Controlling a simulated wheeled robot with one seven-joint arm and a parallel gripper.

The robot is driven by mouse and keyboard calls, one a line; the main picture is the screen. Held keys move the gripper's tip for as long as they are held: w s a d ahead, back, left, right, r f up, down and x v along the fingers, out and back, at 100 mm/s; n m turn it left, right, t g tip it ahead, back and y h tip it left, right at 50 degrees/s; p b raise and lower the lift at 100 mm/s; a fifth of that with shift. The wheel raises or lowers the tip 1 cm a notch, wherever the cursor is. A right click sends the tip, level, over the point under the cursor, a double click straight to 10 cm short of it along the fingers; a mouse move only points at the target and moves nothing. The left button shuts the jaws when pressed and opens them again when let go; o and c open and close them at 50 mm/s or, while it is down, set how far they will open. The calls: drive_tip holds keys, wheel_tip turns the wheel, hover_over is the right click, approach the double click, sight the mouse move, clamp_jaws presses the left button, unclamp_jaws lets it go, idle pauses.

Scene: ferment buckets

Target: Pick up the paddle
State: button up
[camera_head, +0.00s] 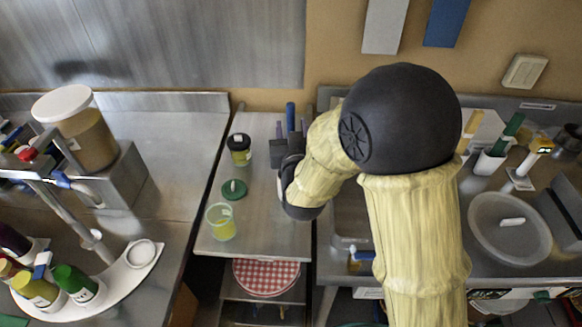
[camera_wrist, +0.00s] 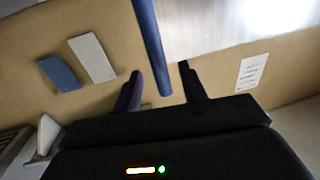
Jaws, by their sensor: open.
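A blue rod, seemingly the paddle's handle (camera_head: 290,116), stands up at the back of the narrow middle counter in the head view. In the wrist view the blue rod (camera_wrist: 151,45) comes down from the top edge, and its lower visible end sits between my two fingers. My gripper (camera_wrist: 158,70) is open, with a gap showing on each side of the rod. In the head view my gripper (camera_head: 291,129) is at the rod, partly hidden by my wrist. The rest of the paddle is hidden.
A dark-lidded jar (camera_head: 239,149), a green lid (camera_head: 234,189) and a cup of yellow liquid (camera_head: 221,222) stand left of my gripper. A large white-lidded bucket (camera_head: 84,130) is on the left counter. A white bowl (camera_head: 509,228) is on the right. The wall is close behind.

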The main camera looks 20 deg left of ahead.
sight(291, 122)
drive_tip(key=p+x, duration=0.1)
drive_tip(key=x, duration=0.3)
drive_tip(key=shift+r, duration=0.1)
drive_tip(key=shift+s, duration=0.1)
clamp_jaws()
